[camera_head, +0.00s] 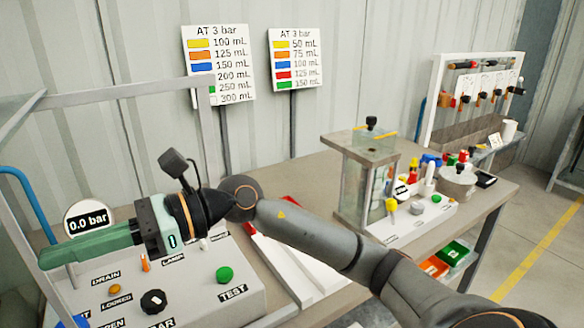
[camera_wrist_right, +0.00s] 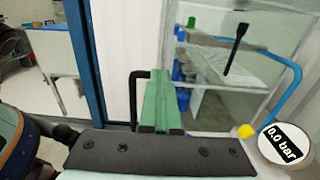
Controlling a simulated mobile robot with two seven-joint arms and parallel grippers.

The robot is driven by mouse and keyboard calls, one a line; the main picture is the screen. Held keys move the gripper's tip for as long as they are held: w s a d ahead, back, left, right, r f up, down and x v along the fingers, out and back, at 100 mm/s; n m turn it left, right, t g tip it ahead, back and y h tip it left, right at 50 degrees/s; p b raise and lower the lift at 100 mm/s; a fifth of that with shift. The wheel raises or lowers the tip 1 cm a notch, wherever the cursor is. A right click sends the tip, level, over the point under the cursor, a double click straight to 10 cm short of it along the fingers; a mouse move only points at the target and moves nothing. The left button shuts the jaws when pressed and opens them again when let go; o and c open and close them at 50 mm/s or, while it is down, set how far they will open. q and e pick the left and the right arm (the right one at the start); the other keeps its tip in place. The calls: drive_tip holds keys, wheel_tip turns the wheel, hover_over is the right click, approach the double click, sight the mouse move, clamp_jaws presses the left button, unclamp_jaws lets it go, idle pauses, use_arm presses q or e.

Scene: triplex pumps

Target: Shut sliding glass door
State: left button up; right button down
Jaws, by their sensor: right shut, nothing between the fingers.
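A clear glass enclosure with a grey frame (camera_head: 125,91) stands at the left in the head view, around a panel with a 0.0 bar gauge (camera_head: 88,219). Glass panes in a pale frame (camera_wrist_right: 212,133) also show in the right wrist view. I cannot tell which pane slides or how far it is open. My right gripper (camera_head: 44,260) points left, over the panel's left side, its green fingers together and empty. In the wrist view the fingers (camera_wrist_right: 176,84) are beside a black bent bar (camera_wrist_right: 134,94), possibly a handle; contact is unclear. My left gripper is out of view.
The panel carries a green TEST button (camera_head: 224,274) and a black knob (camera_head: 153,302) below my right arm. A glass tank (camera_head: 364,185) stands on the bench farther right. A blue tube (camera_head: 22,205) curves at the far left.

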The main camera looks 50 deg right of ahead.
sight(6, 266)
drive_tip(key=x, duration=0.2)
drive_tip(key=p+x, duration=0.1)
drive_tip(key=x, duration=0.3)
drive_tip(key=shift+r+p, duration=0.3)
drive_tip(key=shift+r, duration=0.05)
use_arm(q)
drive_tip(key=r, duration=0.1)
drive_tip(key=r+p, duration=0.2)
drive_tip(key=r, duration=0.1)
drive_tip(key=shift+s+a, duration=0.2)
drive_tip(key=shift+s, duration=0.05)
use_arm(e)
drive_tip(key=x, duration=0.8)
drive_tip(key=shift+f, duration=0.3)
drive_tip(key=shift+d, duration=0.1)
